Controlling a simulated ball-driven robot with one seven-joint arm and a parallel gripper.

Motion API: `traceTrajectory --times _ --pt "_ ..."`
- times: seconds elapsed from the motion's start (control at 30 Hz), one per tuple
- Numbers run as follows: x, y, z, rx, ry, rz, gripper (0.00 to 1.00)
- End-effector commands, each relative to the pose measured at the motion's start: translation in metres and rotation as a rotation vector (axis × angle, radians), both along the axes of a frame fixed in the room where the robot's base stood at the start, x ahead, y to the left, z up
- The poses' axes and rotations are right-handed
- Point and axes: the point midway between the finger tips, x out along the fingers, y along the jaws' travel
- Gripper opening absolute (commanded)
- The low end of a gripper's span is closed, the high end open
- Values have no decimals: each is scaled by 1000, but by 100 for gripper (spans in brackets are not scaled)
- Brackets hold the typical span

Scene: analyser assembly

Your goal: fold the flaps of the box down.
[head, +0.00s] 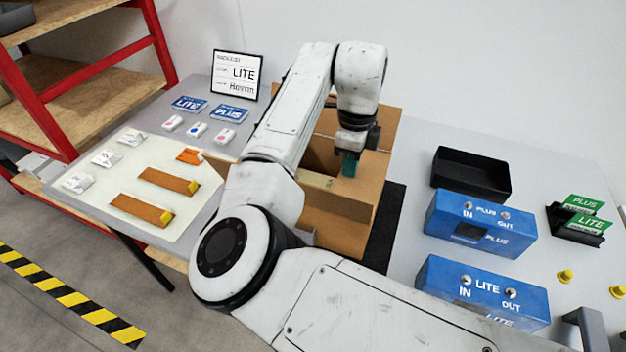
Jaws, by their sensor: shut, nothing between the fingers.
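The cardboard box (347,235) stands on the table in the middle of the head view, partly hidden behind my arm. A flap on its right side (368,176) stands out beside my gripper, and another brown panel (388,125) rises at the back. A brown flap also shows at the near side. The inside of the box is only partly visible. My gripper (349,166) points down over the right part of the box, its greenish fingertips shut and empty. I cannot tell whether the fingertips touch the flap.
A black mat (388,226) lies right of the box. A pale mat (128,207) with packets and brown strips lies left. A sign (237,75) stands behind.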

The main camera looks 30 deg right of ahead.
Motion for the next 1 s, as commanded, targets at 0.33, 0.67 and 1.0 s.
traceTrajectory --times 0.33,0.67,1.0 --pt "0 0 16 0 0 0 0" --pt "0 0 53 0 0 0 0" --pt "0 0 76 0 0 -1 0"
